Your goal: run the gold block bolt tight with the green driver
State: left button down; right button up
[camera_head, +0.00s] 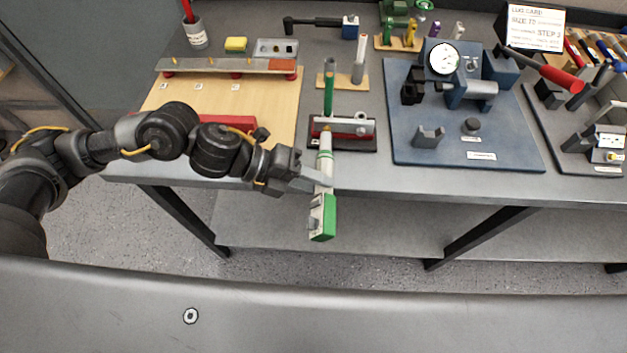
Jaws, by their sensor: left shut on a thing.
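My left gripper (308,183) is shut on the green driver (324,215), a white tool with green bands and a green and grey block at its near end. A small gold spot (327,129) shows at the driver's far end, by the fixture. I cannot tell whether it is the bolt or the driver's tip, or whether they touch. My right gripper is out of view.
Behind the fixture, a green rod (329,92) and a grey post (359,62) stand upright near a wooden base. A blue plate (400,140) with a dial gauge (444,58) lies to the right. A wooden board (270,108) lies left. A red-handled tool (560,78) is at far right.

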pick_arm(q)
jog(key=shift+w+r+b, duration=0.1)
jog(key=shift+w+b, duration=0.35)
jog(key=shift+w, duration=0.95)
dwell(2.4)
jog(key=shift+s, duration=0.15)
jog(key=shift+s+p, duration=0.45)
jog(key=shift+s, duration=1.7)
jog(key=shift+w, duration=0.1)
